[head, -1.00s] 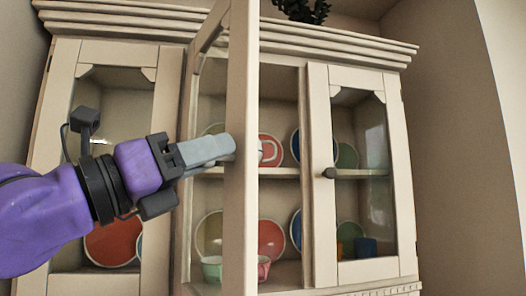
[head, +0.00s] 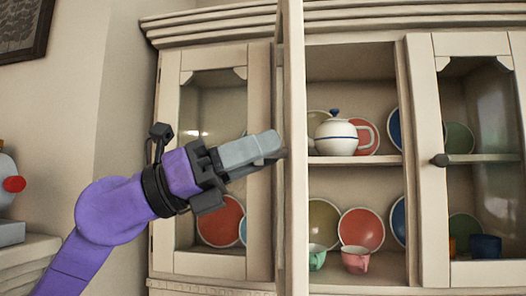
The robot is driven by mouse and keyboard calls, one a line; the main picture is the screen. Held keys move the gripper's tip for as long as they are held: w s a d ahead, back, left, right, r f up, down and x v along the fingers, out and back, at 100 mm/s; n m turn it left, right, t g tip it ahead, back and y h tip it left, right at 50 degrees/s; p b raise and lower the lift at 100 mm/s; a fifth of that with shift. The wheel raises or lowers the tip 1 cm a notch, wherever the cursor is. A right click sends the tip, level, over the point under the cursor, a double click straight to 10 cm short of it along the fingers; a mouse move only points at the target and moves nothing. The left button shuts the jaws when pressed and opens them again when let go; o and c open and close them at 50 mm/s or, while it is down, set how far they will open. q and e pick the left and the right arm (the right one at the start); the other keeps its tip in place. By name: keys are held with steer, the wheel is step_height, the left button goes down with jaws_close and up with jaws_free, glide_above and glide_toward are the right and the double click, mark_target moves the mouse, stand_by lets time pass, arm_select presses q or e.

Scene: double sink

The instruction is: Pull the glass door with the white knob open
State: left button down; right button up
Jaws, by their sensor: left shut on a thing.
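The middle glass door (head: 294,120) of the cream cabinet stands swung outward and shows almost edge-on. My left gripper (head: 268,150) is at the left side of this door's edge, with its fingers closed. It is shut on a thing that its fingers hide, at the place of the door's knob. I cannot see the white knob itself. My right gripper is not in view.
Behind the door, the open shelves (head: 352,161) hold a white teapot (head: 336,135), plates and cups, including a pink one (head: 355,260). The right glass door (head: 480,150) has a dark knob (head: 440,160). The left glass door (head: 212,165) is behind my arm.

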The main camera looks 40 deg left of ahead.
arm_select(q)
steer(key=c, duration=0.8)
jaws_free()
steer(key=shift+w+d+f, duration=0.1)
steer(key=shift+w, duration=0.05)
steer(key=b+v, duration=0.5)
steer(key=v, duration=0.5)
steer(key=shift+a+f, duration=0.1)
steer(key=shift+a, duration=0.1)
